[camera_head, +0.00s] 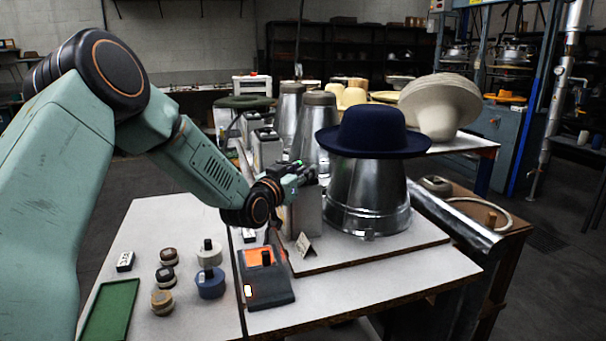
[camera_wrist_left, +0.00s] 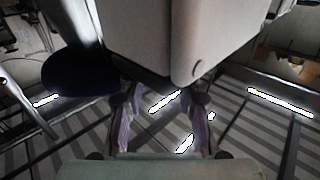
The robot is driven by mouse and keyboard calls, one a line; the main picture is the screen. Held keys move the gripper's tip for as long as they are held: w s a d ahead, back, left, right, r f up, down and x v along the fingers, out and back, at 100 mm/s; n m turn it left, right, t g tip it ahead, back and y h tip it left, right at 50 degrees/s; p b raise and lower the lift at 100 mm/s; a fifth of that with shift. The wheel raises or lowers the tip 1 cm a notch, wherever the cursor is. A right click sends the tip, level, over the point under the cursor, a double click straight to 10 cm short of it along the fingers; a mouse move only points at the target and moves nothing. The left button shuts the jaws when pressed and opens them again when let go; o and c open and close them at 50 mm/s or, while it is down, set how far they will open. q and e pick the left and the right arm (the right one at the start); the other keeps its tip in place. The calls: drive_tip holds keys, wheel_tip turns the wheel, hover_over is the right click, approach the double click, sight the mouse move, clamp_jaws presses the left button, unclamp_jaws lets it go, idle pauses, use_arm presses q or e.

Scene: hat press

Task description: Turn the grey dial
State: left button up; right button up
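My left gripper (camera_head: 304,174) reaches in from the left and is beside the upper part of a grey box-shaped housing (camera_head: 304,212), near the large metal press pot. In the left wrist view its two fingers (camera_wrist_left: 163,110) stand apart with nothing between them, just below a large pale grey block (camera_wrist_left: 165,35). I cannot tell whether they touch it. No dial shows clearly on the housing; the gripper may hide one. A pale grey round knob piece with a black top (camera_head: 209,253) stands on the white table, below my left forearm. My right gripper is not in view.
A dark blue hat (camera_head: 372,133) sits on the metal pot (camera_head: 367,196). An orange and black control box (camera_head: 265,275), a blue round piece (camera_head: 210,283), several tan pieces and a green tray (camera_head: 108,312) are on the table. More metal cones stand behind the gripper.

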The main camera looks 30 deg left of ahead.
use_arm(q)
drive_tip(key=shift+w+a, duration=0.1)
drive_tip(key=shift+w, duration=0.2)
clamp_jaws()
idle(0.4)
